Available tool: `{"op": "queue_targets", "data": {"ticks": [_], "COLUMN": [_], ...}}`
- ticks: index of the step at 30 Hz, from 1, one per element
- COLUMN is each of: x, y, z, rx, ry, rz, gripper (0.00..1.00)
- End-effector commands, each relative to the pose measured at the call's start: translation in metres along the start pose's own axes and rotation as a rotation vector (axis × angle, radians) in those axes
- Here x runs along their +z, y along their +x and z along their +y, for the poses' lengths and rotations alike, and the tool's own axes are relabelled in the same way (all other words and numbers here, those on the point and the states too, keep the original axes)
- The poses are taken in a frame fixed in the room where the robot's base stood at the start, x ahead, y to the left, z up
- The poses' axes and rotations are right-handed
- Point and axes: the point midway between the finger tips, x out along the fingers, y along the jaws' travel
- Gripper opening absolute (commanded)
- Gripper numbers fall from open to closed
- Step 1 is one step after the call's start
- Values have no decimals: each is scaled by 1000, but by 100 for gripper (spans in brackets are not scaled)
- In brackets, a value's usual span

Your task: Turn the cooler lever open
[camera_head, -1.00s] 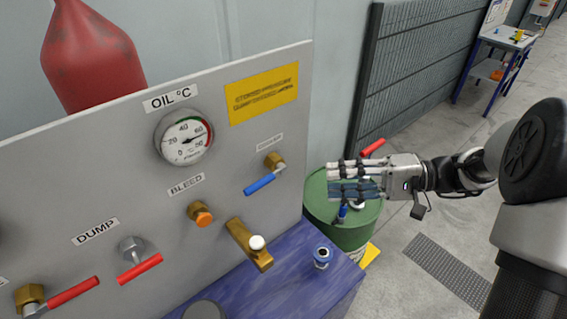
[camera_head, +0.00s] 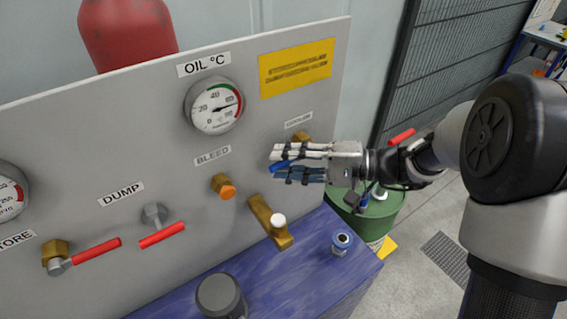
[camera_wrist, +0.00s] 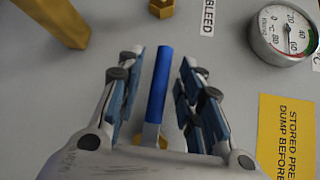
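The cooler lever (camera_head: 281,166) has a blue handle on a brass valve under the COOLER label (camera_head: 298,121), on the right part of the grey panel. In the head view my gripper (camera_head: 276,161) is over it and hides most of the handle. In the wrist view the blue handle (camera_wrist: 159,85) lies lengthwise between the two fingers of my gripper (camera_wrist: 160,62). A gap shows on each side, so the fingers are open around it and not pressed on it. The valve body is mostly hidden by the gripper's palm.
Red DUMP (camera_head: 162,235) and STORE (camera_head: 97,250) levers are farther left. The blue bench (camera_head: 300,270) carries a small blue-and-white item (camera_head: 341,243).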

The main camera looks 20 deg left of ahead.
Motion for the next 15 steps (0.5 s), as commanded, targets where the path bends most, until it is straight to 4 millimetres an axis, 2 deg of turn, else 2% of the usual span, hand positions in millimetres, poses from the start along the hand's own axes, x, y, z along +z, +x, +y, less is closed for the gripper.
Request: {"op": "queue_targets", "data": {"ticks": [4, 12, 15], "x": [0, 0, 0], "y": [8, 9, 9], "z": [0, 0, 0], "rx": [0, 0, 0], "ry": [0, 0, 0], "rz": [1, 1, 1], "gripper": [34, 34, 27]}}
